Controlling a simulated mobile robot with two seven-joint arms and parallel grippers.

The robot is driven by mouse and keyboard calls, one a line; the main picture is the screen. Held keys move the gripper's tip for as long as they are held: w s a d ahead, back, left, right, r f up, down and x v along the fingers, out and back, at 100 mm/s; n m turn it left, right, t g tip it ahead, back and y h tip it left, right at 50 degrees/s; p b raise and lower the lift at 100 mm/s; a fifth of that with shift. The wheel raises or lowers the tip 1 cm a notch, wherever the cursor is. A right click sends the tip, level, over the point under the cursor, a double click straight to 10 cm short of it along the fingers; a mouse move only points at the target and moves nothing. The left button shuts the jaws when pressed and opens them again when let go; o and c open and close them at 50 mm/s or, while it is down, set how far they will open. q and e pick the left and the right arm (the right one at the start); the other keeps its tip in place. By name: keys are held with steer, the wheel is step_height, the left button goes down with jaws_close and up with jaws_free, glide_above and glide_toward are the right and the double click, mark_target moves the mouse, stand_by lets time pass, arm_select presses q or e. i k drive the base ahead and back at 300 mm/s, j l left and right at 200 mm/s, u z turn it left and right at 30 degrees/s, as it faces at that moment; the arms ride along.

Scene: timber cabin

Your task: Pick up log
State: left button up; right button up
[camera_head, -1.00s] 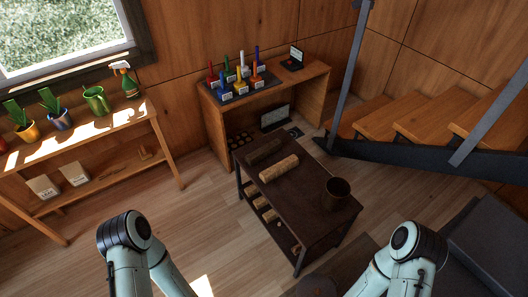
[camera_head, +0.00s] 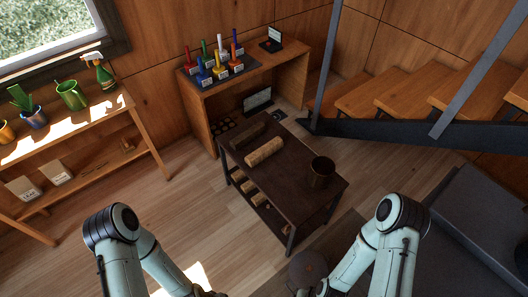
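A light-barked log (camera_head: 265,152) lies on top of the dark low table (camera_head: 285,178), near its far left end. A second, darker log (camera_head: 249,136) lies beside it, closer to the far edge. More logs (camera_head: 249,188) show on the shelf under the tabletop. My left arm (camera_head: 125,245) and my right arm (camera_head: 385,250) are both bent at the bottom of the view, short of the table. Their grippers are cut off by the bottom edge, and neither arm is touching a log.
A dark cup-like pot (camera_head: 321,172) stands on the table's right part. A round brown seat (camera_head: 308,270) and a grey sofa (camera_head: 470,225) are at the lower right. A desk (camera_head: 255,80) and metal-edged stairs (camera_head: 400,130) stand behind. Floor left of the table is clear.

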mark_target(255, 157)
steer(key=z, duration=4.65)
steer(key=k, duration=0.5)
steer(key=u, duration=0.5)
steer(key=k+j+u, duration=0.1)
steer(key=u, duration=0.9)
steer(key=j+u, duration=0.15)
steer(key=u, duration=0.8)
steer(key=j+u, duration=0.15)
steer(key=u, duration=0.35)
